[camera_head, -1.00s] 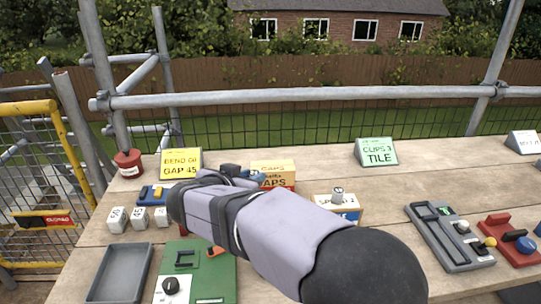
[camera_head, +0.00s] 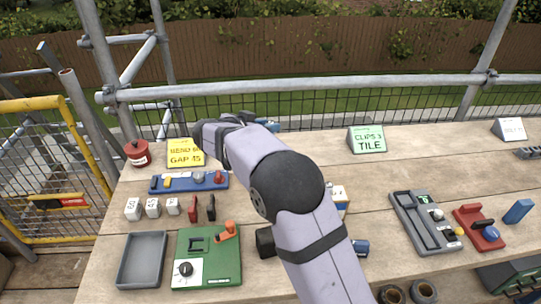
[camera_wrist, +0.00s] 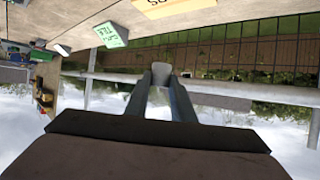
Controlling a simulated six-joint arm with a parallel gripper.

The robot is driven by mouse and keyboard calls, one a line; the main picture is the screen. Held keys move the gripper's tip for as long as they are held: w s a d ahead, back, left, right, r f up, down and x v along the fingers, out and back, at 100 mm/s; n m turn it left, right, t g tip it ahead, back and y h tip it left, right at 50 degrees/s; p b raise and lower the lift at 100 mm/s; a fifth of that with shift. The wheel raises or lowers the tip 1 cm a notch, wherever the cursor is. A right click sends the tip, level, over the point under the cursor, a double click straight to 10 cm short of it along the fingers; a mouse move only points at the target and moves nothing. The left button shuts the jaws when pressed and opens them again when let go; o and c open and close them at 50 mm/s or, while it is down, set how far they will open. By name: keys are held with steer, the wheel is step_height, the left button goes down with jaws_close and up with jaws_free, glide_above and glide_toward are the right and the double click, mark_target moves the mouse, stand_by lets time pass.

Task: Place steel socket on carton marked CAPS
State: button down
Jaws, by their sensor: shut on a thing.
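My gripper shows in the wrist view (camera_wrist: 161,88), its two dark fingers shut on a small pale grey piece, which looks like the steel socket (camera_wrist: 161,74). In the head view, my gripper (camera_head: 266,124) is mostly hidden behind my arm, above the table's far side. The carton marked CAPS is hidden behind my arm in the head view. A yellow surface with part of its lettering (camera_wrist: 168,6) shows at the top edge of the wrist view; I cannot tell whether it is that carton. The held piece appears apart from it.
Another carton (camera_head: 341,197) is partly hidden by my arm. A yellow sign (camera_head: 185,153) and a green sign (camera_head: 367,141) stand at the back. A blue rack (camera_head: 188,182), grey tray (camera_head: 142,260) and green board (camera_head: 208,258) lie left.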

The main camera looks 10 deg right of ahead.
steer(key=shift+w+f+p, duration=0.15)
steer(key=shift+f+p, duration=1.4)
steer(key=shift+f, duration=3.25)
steer(key=shift+f+b, duration=0.25)
steer(key=shift+b, duration=0.2)
steer(key=c, duration=1.5)
jaws_free()
steer(key=shift+r+p, duration=0.2)
steer(key=shift+p, duration=0.1)
